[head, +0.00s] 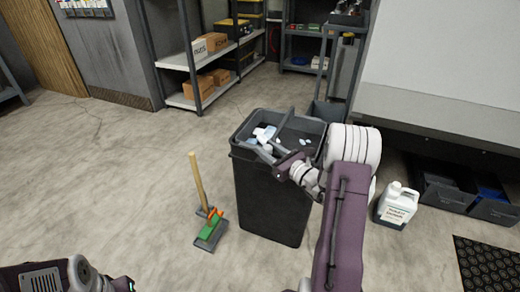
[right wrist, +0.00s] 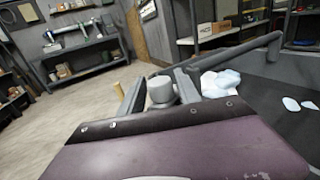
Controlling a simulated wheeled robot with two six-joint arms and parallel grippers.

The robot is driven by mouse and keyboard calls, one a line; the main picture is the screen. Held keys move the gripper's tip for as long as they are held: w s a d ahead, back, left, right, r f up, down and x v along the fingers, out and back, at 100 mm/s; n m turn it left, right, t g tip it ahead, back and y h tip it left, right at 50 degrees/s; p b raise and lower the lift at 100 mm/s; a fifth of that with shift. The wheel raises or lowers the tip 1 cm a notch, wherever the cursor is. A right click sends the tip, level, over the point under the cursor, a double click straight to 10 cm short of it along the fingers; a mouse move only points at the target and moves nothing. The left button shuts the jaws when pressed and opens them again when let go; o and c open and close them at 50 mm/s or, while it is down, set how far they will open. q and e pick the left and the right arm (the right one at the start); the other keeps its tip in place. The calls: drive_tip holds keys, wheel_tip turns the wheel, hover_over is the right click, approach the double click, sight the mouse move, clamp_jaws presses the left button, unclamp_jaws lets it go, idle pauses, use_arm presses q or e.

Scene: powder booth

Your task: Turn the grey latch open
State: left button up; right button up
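No part is clearly marked as a latch. In the head view a grey bar (head: 284,122) stands up at the rim of the dark bin; it also shows in the right wrist view (right wrist: 245,52). I cannot tell whether it is the latch. My right gripper (head: 262,146) is over the bin's near left rim. In the right wrist view its two fingers (right wrist: 160,84) are apart, one on each side of a short light grey cylinder (right wrist: 161,91). I cannot tell whether they touch it. My left arm shows only at the bottom left; its fingers are not visible.
The dark bin (head: 268,205) holds white scraps (head: 264,134). A white jug (head: 397,204) and dark trays (head: 445,193) are at the right.

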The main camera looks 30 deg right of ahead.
drive_tip(key=shift+b+x, duration=0.3)
drive_tip(key=shift+x, duration=1.1)
clamp_jaws()
drive_tip(key=shift+y, duration=0.4)
drive_tip(key=n+g+y+p, duration=0.1)
drive_tip(key=y, duration=0.1)
drive_tip(key=n+g+y+p, duration=0.1)
drive_tip(key=n+y, duration=0.1)
drive_tip(key=shift+s+a+r, duration=0.1)
drive_tip(key=shift+s+a, duration=0.1)
drive_tip(key=shift+a, duration=0.15)
drive_tip(key=shift+s+a+n+g+y+p, duration=0.15)
drive_tip(key=shift+n+g+y+p, duration=0.3)
drive_tip(key=shift+n+g+y, duration=0.3)
drive_tip(key=shift+s+a+n+g+y+p, duration=0.15)
drive_tip(key=shift+n+g+y+p, duration=0.4)
drive_tip(key=shift+y, duration=0.4)
drive_tip(key=shift+w, duration=0.1)
unclamp_jaws()
